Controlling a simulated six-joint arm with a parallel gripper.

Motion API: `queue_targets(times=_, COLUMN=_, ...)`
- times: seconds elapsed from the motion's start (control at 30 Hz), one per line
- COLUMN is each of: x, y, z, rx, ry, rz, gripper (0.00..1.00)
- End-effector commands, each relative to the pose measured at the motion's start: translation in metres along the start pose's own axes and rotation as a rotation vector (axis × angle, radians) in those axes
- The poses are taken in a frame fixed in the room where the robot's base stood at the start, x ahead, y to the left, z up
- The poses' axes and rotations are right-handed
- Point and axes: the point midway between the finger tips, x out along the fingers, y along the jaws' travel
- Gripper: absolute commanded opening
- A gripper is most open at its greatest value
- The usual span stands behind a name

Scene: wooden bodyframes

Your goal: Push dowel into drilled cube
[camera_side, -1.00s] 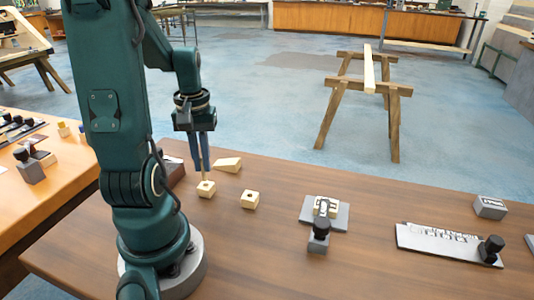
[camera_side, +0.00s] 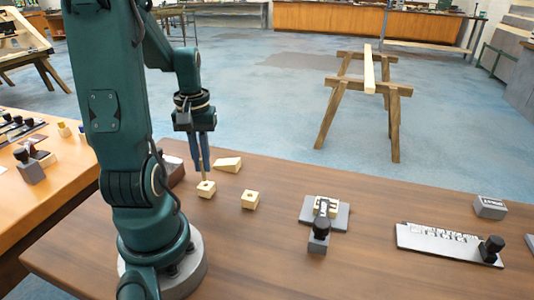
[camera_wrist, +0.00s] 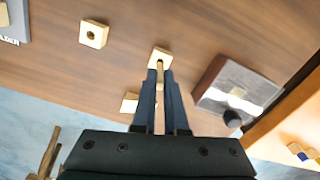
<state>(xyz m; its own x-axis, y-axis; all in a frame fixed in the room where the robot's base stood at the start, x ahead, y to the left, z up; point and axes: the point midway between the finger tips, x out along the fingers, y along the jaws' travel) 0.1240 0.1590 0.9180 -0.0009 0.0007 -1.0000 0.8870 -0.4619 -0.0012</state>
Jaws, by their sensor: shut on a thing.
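A small pale wooden cube (camera_side: 206,190) stands on the brown bench below my gripper (camera_side: 204,167). My gripper points down and is shut on a thin wooden dowel (camera_side: 205,177), held upright. The dowel's lower end meets the top of this cube; how deep it sits in any hole I cannot tell. In the wrist view the dowel (camera_wrist: 159,70) runs from between the dark blue fingers to the cube (camera_wrist: 161,54). A second pale cube (camera_side: 250,199) with a dark hole in its top stands apart to the right; it also shows in the wrist view (camera_wrist: 93,34).
A wooden wedge (camera_side: 228,164) lies just behind the cube. A grey clamp fixture (camera_side: 323,214) and a grey lettered plate (camera_side: 440,242) are to the right. The bench between is clear.

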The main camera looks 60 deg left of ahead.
Motion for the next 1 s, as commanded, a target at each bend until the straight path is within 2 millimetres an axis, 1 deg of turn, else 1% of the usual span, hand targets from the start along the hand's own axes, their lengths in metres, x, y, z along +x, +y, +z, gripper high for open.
queue_targets(times=0.37, x=0.001, y=0.000, z=0.000, rx=0.000, ry=0.000, rz=0.000, gripper=0.00)
queue_targets(times=1.0, x=0.015, y=0.000, z=0.000, rx=0.000, ry=-0.002, rz=0.000, gripper=0.00)
